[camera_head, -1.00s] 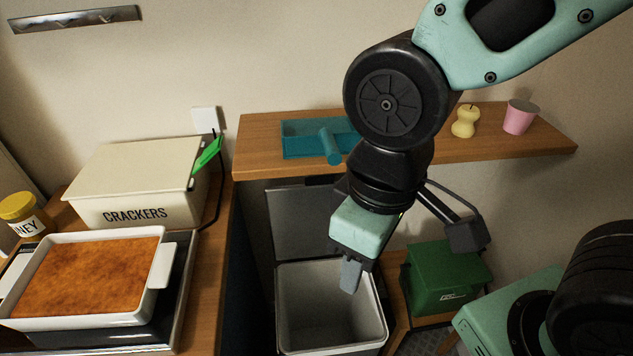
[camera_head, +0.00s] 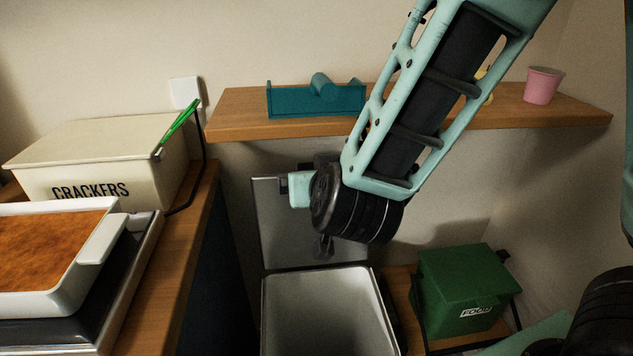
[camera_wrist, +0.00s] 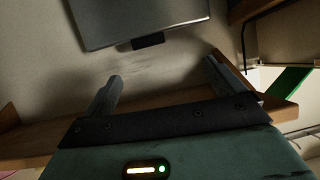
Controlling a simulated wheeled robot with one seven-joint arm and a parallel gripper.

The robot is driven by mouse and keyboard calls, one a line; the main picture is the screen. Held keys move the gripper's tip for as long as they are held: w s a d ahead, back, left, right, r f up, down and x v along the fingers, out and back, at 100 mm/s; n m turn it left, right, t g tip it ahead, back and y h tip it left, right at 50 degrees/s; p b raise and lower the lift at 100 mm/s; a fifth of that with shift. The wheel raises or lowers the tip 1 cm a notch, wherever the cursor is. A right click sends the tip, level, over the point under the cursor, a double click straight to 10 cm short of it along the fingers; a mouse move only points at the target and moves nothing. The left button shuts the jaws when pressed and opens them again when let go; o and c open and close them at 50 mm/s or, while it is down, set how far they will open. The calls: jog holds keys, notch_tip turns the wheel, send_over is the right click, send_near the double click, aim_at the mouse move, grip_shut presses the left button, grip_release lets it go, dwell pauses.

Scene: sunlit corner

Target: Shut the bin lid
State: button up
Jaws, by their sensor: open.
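The bin (camera_head: 383,315) stands open below the shelf, with a pale, empty-looking inside. Its grey lid (camera_head: 280,235) stands upright at the back, against the wall side. My gripper (camera_head: 284,184) is in front of the lid's upper part, partly hidden by my own wrist in the head view. In the wrist view, my gripper (camera_wrist: 162,70) has its two fingers wide apart with nothing between them. A dark panel that looks like the lid (camera_wrist: 140,18) shows beyond the fingertips, with a small black tab (camera_wrist: 148,41) on its edge. I see no contact.
The wooden shelf (camera_head: 235,115) above holds a teal holder (camera_head: 290,101) and a pink cup (camera_head: 543,86). A counter at left carries a crackers box (camera_head: 100,150) and a baking dish (camera_head: 95,262). A green food box (camera_head: 465,285) stands right of the bin.

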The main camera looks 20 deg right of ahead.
jog(key=shift+t+h, duration=0.3)
jog(key=shift+h, duration=0.3)
jog(key=x, duration=0.6)
jog(key=d+x, duration=0.1)
jog(key=x, duration=1.1)
jog(key=shift+s+d+f, duration=0.1)
jog(key=shift+s+d, duration=0.05)
jog(key=shift+d, duration=0.2)
jog(key=c, duration=1.4)
jog(key=shift+s+f+b, duration=0.1)
jog(key=shift+b, duration=0.3)
